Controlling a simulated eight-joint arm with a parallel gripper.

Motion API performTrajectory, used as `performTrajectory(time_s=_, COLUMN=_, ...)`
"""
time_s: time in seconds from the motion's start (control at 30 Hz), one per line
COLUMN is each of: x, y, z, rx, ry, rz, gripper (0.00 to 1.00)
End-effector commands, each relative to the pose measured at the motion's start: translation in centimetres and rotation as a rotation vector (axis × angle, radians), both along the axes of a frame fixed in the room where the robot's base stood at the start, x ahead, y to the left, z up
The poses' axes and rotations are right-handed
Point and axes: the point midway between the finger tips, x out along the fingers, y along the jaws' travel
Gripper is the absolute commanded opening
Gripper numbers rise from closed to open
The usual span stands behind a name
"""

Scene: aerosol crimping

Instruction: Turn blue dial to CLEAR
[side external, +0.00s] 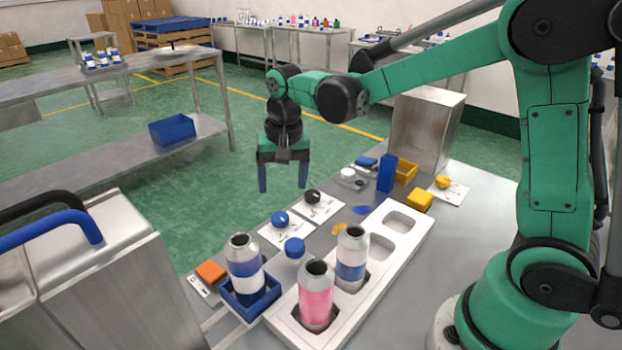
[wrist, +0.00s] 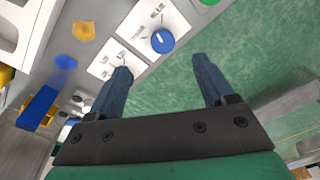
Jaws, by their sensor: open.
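The blue dial (side external: 280,219) is a round knob on a white plate near the left edge of the metal table. In the wrist view the blue dial (wrist: 163,41) shows a pale pointer mark; the plate's lettering is too small to read. My gripper (side external: 283,188) is open and empty, above and apart from the blue dial. In the wrist view, the dial lies beyond the fingertips of my gripper (wrist: 160,66). A black dial (side external: 312,197) is on the neighbouring plate; in the wrist view my left finger covers part of that plate.
A blue-capped container (side external: 294,250) stands near the dial. Cans stand in a blue holder (side external: 236,307) and a white tray (side external: 372,303). Space around my fingers is clear.

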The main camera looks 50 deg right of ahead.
Motion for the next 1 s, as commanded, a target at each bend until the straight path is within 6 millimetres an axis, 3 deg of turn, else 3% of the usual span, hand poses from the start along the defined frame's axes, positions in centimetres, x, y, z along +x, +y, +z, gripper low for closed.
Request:
performTrajectory(time_s=0.2, x=1.5, y=-0.1, z=-2.6, rx=0.006, ry=0.089, rz=-0.101, gripper=0.75)
performTrajectory(time_s=0.63, x=1.7, y=-0.1, z=-7.6, rx=0.007, ry=0.098, rz=-0.113, gripper=0.75)
performTrajectory(time_s=1.0, x=1.6, y=-0.1, z=-8.4, rx=0.007, ry=0.096, rz=-0.112, gripper=0.75)
